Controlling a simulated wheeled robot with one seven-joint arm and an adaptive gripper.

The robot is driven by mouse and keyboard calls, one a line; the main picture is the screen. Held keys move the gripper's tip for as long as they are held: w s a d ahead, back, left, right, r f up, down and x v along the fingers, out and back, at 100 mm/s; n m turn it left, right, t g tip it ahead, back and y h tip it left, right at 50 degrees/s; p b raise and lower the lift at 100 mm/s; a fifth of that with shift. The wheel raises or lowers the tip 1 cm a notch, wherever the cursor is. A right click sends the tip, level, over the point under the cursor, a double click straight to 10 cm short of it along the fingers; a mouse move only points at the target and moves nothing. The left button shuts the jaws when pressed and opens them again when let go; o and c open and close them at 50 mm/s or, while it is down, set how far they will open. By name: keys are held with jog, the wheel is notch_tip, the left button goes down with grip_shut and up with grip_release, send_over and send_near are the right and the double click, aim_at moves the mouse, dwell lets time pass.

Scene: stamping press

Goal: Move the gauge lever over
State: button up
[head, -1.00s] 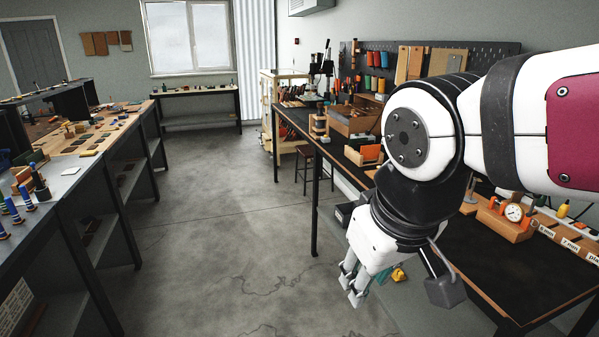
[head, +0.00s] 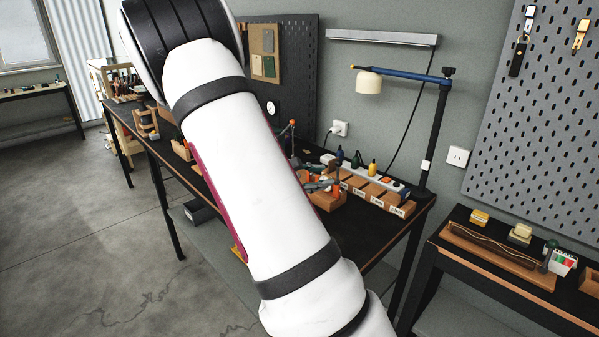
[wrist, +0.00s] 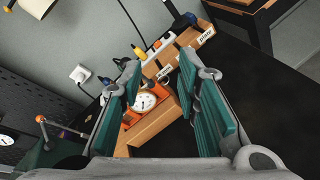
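In the wrist view my gripper (wrist: 159,62) is open, with nothing between its teal-padded fingers. A white-faced dial gauge (wrist: 145,102) in an orange holder sits on a wooden block beyond and between the fingers. A thin lever with an orange ball knob (wrist: 40,118) stands at the left, outside the fingers; the knob also shows in the head view (head: 292,123). A second white dial (wrist: 6,140) is cut off at the left edge. In the head view my arm hides much of the bench, and my gripper (head: 322,186) shows only in part. I cannot tell which lever belongs to a gauge.
Labelled wooden bins (head: 372,190) and a white power strip stand along the back of the black bench (head: 395,232). A lamp (head: 369,82) on a blue arm stands at the bench's right end. The bench front right of the bins is clear.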

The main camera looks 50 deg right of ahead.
aim_at(336, 164)
jog(key=w+d+f+n+t+h+b, duration=0.1)
jog(key=d+n, duration=0.1)
jog(key=d, duration=0.4)
jog(key=w+d+f+n+t+h+b, duration=0.1)
jog(key=w+d+f+n+h, duration=0.1)
jog(key=d, duration=0.5)
jog(key=shift+w+f+n+b, duration=0.25)
jog(key=shift+f+n+b, duration=0.1)
jog(key=shift+n, duration=0.25)
jog(key=shift+d+r+t+h, duration=0.1)
jog(key=shift+d+t+h, duration=0.1)
jog(key=shift+t+h, duration=0.1)
jog(key=shift+c, duration=0.8)
jog(key=shift+r, duration=0.1)
jog(key=c, duration=0.4)
jog(key=shift+c, duration=0.2)
